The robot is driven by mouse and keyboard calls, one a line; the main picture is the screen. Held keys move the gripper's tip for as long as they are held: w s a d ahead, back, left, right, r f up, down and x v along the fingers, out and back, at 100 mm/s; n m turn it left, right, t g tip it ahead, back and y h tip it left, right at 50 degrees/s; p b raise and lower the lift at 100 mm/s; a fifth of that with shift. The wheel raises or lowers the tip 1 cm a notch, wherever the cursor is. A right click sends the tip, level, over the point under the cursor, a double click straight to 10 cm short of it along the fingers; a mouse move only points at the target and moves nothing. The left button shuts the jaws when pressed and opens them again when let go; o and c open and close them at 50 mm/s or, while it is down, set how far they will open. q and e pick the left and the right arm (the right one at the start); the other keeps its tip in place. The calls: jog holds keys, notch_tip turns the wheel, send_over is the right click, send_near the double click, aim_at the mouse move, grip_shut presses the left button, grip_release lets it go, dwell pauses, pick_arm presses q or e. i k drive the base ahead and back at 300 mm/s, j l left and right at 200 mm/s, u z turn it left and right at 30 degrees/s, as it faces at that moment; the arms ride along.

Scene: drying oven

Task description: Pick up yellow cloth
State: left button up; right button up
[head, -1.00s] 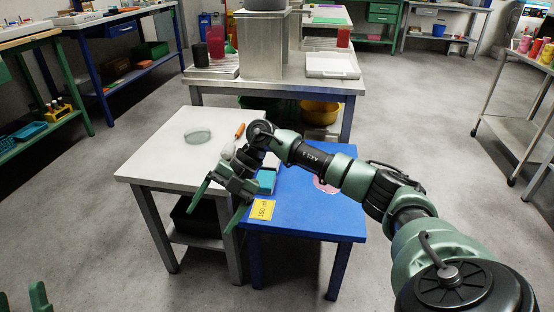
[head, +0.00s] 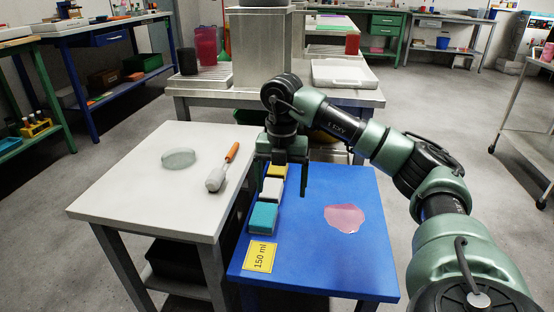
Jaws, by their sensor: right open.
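A folded yellow cloth (head: 277,171) lies at the back left of the blue table, at the far end of a row with a white folded piece (head: 271,189) and a teal one (head: 263,217). My right gripper (head: 283,178) is open and points down over the yellow cloth. Its dark fingers are on either side of the cloth and partly hide it. I cannot tell whether they touch it. My left gripper is not in view.
The blue table (head: 375,240) also bears a pink puddle (head: 343,218) and a yellow "150 ml" label (head: 260,257). On the adjoining white table (head: 130,190) lie an orange-handled brush (head: 224,166) and a glass dish (head: 179,158). A bench with a metal column (head: 259,50) stands behind.

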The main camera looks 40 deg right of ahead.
aim_at(274, 171)
jog(key=i+l, duration=0.65)
jog(key=l, duration=0.15)
